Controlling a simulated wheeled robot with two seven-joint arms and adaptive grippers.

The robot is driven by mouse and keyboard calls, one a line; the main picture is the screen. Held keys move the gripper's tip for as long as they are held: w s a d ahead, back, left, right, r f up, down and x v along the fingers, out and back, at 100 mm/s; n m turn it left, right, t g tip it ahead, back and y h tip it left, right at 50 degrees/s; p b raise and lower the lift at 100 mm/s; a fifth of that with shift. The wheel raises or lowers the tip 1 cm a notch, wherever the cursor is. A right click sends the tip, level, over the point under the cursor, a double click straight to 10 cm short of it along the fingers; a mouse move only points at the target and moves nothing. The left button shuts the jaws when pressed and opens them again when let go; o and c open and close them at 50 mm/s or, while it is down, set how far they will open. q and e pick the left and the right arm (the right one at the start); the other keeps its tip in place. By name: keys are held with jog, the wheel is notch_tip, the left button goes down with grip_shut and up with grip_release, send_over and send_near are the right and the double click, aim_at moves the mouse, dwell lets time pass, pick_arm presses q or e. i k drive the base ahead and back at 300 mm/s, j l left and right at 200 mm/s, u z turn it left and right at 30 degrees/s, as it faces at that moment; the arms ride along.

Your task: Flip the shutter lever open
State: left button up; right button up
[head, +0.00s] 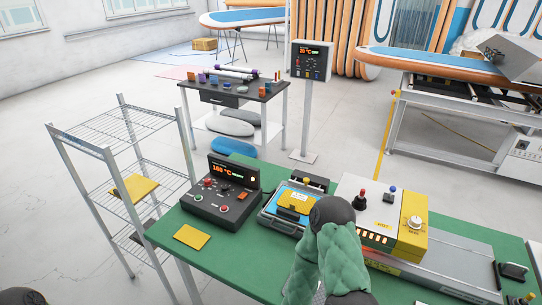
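A white and yellow machine (347,187) stands on the green workbench. I cannot tell which control is the shutter lever. One of my green padded arms rises from the bottom centre. Its dark rounded joint covers part of the machine's front left. I see no gripper fingers on either arm.
A control box (220,192) with a lit display and a blue tray (284,221) with a yellow piece stand left of the machine. A yellow pad (192,237) lies at the bench's front left. A wire rack (112,153) stands left. The bench (222,253) is bare near the front.

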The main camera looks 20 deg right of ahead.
aim_at(392, 189)
jog(key=z, duration=1.8)
jog(key=j, duration=1)
